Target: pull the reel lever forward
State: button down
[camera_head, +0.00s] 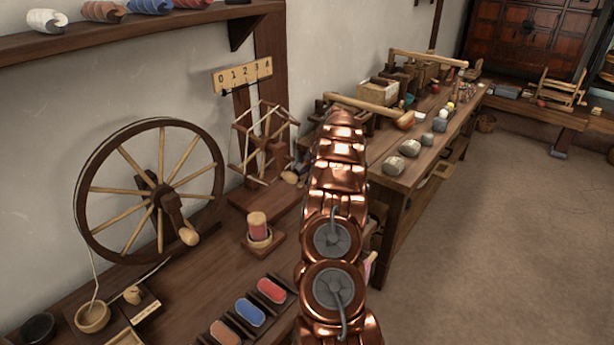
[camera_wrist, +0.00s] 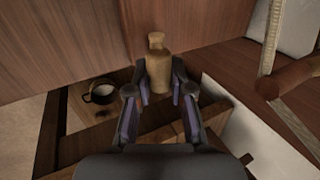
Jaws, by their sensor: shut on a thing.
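In the wrist view, my gripper (camera_wrist: 158,95) has its two dark fingers on either side of a turned, light-wood handle (camera_wrist: 157,62), which I take for the reel lever. It is shut on the handle. The handle's lower end is hidden between the fingers. In the head view, the reel (camera_head: 262,140) stands on its wooden base against the wall, beside my copper-coloured arm. A pale knob (camera_head: 291,177) shows at the reel's right, close to my arm. My gripper is hidden behind my arm in that view.
A plate numbered 0 to 4 (camera_head: 243,75) is above the reel. A spinning wheel (camera_head: 150,190) stands to its left. A red spool (camera_head: 257,226) and coloured pads (camera_head: 250,312) lie in front. A long side table (camera_head: 400,180) is to the right, with open floor beyond it.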

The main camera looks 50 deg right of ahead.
jog(key=shift+f+b, duration=0.15)
jog(key=shift+b, duration=0.55)
jog(key=shift+s+f+t+b, duration=0.2)
jog(key=shift+t+b, duration=0.3)
jog(key=shift+b, duration=0.2)
jog(key=shift+s+r+t+b, duration=0.1)
jog(key=shift+s+t+b, duration=0.05)
jog(key=shift+t+b, duration=0.2)
jog(key=c, duration=1)
grip_release()
jog(key=shift+r, duration=0.1)
jog(key=v, duration=1.2)
jog(key=shift+d, duration=0.15)
